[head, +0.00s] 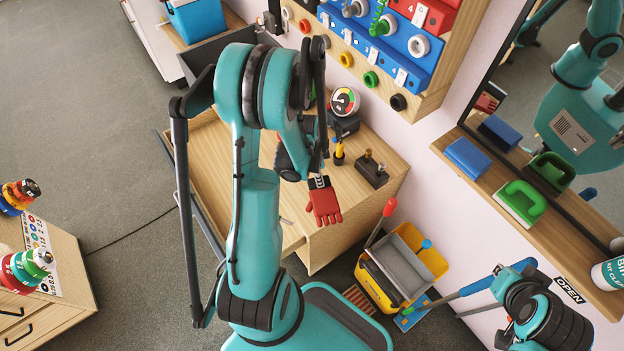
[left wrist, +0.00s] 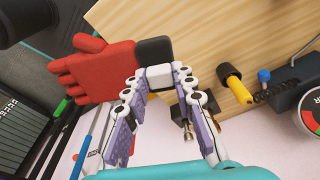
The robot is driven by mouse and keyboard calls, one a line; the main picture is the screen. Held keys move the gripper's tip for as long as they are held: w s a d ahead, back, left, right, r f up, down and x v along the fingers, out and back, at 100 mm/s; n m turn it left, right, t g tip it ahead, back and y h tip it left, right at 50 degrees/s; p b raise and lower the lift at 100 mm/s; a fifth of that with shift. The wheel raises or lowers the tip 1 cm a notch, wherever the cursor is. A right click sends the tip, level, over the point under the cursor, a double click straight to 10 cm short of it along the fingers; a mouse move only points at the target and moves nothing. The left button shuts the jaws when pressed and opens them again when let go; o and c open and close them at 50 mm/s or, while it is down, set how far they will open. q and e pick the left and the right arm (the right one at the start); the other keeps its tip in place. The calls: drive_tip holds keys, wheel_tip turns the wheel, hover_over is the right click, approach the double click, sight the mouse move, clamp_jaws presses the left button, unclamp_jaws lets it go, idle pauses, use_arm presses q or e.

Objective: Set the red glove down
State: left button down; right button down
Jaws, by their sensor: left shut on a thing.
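The red glove (head: 324,205) has a black cuff and shows over the near edge of the wooden bench (head: 372,215) in the head view. My left gripper (head: 318,178) is shut on its cuff end. In the left wrist view the fingertips of my left gripper (left wrist: 160,85) close around a white piece at the cuff, and the red glove (left wrist: 98,70) extends left with its fingers free. Part of the glove shows past the bench top's edge there. I cannot tell its height above the bench. My right gripper is out of view; only part of that arm shows.
A round gauge (head: 344,101), a yellow-handled tool (head: 339,152) and a dark block with pegs (head: 371,170) stand on the bench behind the glove. A yellow mop bucket (head: 386,290) stands on the floor at the right. Some bench top left of the block is bare.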

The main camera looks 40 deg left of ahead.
use_arm(q)
drive_tip(key=w+a+f+b, duration=0.1)
drive_tip(key=w+a+f, duration=0.1)
drive_tip(key=a, duration=0.1)
drive_tip(key=w+a+f+b, duration=0.1)
drive_tip(key=w+a+f, duration=0.1)
drive_tip(key=a, duration=0.1)
drive_tip(key=w+a+f+b, duration=0.1)
drive_tip(key=w+a+f, duration=0.1)
drive_tip(key=a, duration=0.1)
drive_tip(key=shift+w+f, duration=0.15)
drive_tip(key=shift+f, duration=0.25)
wheel_tip(320, 180, down, 4)
drive_tip(key=shift+f+b, duration=0.1)
drive_tip(key=shift+b, duration=1)
drive_tip(key=shift+f, duration=0.1)
drive_tip(key=c, duration=1.3)
unclamp_jaws()
drive_tip(key=shift+o, duration=0.2)
drive_tip(key=shift+r, duration=0.2)
